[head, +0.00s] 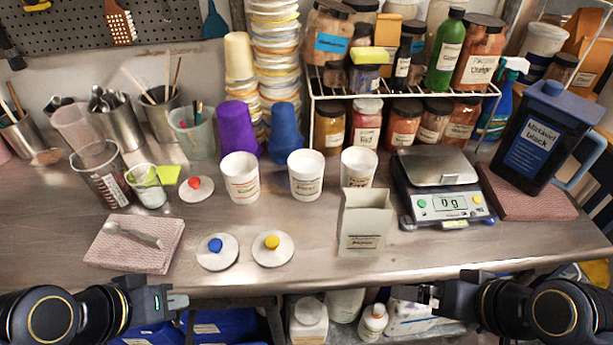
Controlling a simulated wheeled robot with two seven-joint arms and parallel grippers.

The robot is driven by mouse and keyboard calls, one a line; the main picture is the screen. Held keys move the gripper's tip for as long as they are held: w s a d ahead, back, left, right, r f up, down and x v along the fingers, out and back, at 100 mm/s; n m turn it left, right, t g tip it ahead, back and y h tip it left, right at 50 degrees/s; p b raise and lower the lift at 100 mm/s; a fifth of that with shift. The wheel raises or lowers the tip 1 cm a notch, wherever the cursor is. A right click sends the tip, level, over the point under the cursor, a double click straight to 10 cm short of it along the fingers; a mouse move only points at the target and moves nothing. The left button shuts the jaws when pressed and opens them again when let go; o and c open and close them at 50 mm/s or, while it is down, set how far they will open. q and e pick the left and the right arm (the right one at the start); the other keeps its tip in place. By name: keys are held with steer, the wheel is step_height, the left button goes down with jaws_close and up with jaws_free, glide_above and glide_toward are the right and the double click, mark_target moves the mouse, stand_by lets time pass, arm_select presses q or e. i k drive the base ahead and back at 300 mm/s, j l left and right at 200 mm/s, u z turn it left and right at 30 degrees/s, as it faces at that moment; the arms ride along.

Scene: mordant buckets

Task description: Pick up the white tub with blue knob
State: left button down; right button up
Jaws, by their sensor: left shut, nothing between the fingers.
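A low, round white piece with a blue knob (216,256) lies on the steel bench near its front edge; it looks like a lid or shallow tub. Similar white pieces have a yellow knob (272,257), just to its right, and a red knob (197,194), behind it. Three taller white tubs stand further back: left (241,180), middle (306,180) and right (357,168). None of these shows a blue knob. My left gripper (172,301) is shut and empty at the bench's front edge, left of and nearer than the blue-knobbed piece. My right gripper (412,293) is at the front right, its jaws unclear.
A pink cloth (110,256) with a spoon lies left. A white box (364,225) stands right of the yellow-knobbed piece. A scale (440,200) and a dark jug (537,140) stand further right. A wire rack of jars (400,97) is behind. Bare bench lies around the knobbed pieces.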

mark_target(305, 166)
steer(key=k, duration=0.6)
steer(key=l+u, duration=0.1)
steer(key=u, duration=0.75)
steer(key=l+u, duration=0.15)
steer(key=u, duration=0.3)
steer(key=l+u, duration=0.1)
steer(key=u, duration=0.35)
steer(key=k+l, duration=0.1)
steer(key=l, duration=0.4)
steer(key=k+l, duration=0.1)
steer(key=l, duration=0.4)
steer(key=k+l, duration=0.1)
steer(key=l, duration=0.35)
steer(key=i+j, duration=0.4)
steer(key=j+u, duration=0.05)
steer(key=j, duration=0.05)
